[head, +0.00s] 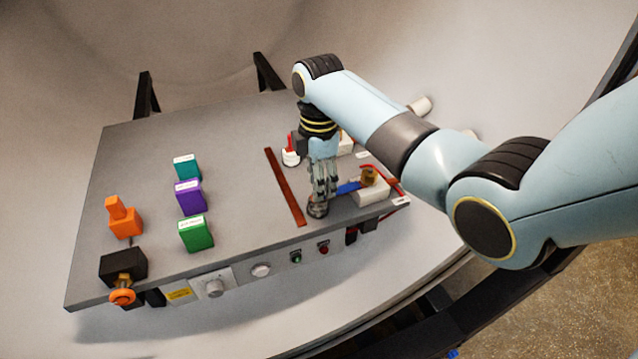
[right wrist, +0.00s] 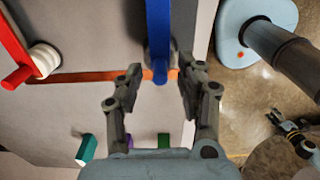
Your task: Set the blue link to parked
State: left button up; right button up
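The blue link (head: 348,187) is a flat blue bar at the right side of the grey table, reaching left from a pale block with a brass knob (head: 369,174). In the right wrist view the blue link (right wrist: 158,30) comes down from the top edge, and its rounded blue end (right wrist: 160,70) lies between my fingertips. My right gripper (head: 322,192) points down at the link's left end. In the right wrist view my right gripper (right wrist: 158,80) is open, with a gap on both sides of the blue end. A dark gripper, apparently my left (right wrist: 292,132), shows small at lower right.
A red-brown strip (head: 284,187) lies left of the gripper. A red link (right wrist: 14,40) with a white round post (right wrist: 45,59) stands behind. Teal (head: 187,167), purple (head: 190,198) and green (head: 196,235) blocks and an orange block (head: 125,223) stand farther left.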

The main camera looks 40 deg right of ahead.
jog(key=shift+f, duration=0.6)
grip_shut()
